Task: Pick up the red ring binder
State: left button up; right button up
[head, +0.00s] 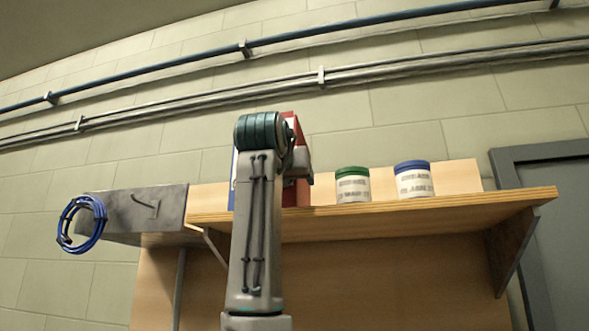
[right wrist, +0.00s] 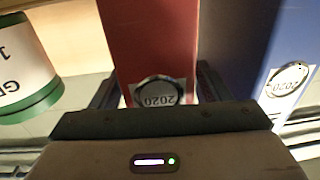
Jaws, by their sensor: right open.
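The red ring binder (right wrist: 150,35) stands upright on the wooden shelf, its spine facing me with a white "2020" label. In the head view the red binder (head: 303,194) is mostly hidden behind my right arm. My right gripper (right wrist: 155,88) is open, with one finger at each side of the red spine near the label. I cannot tell whether the fingers touch it. In the head view the right gripper (head: 300,162) is partly hidden by its own wrist. My left gripper is not in view.
A blue binder (right wrist: 245,50) stands close beside the red one. A green-lidded jar (head: 352,186) and a blue-lidded jar (head: 414,181) stand to the right on the shelf (head: 460,201). A grey box (head: 165,207) with a blue cable coil (head: 70,240) is at left.

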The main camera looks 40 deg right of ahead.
jog(key=shift+w+f, duration=0.1)
jog(key=shift+c, duration=0.2)
jog(key=c, duration=1.3)
jog(key=shift+d, duration=0.1)
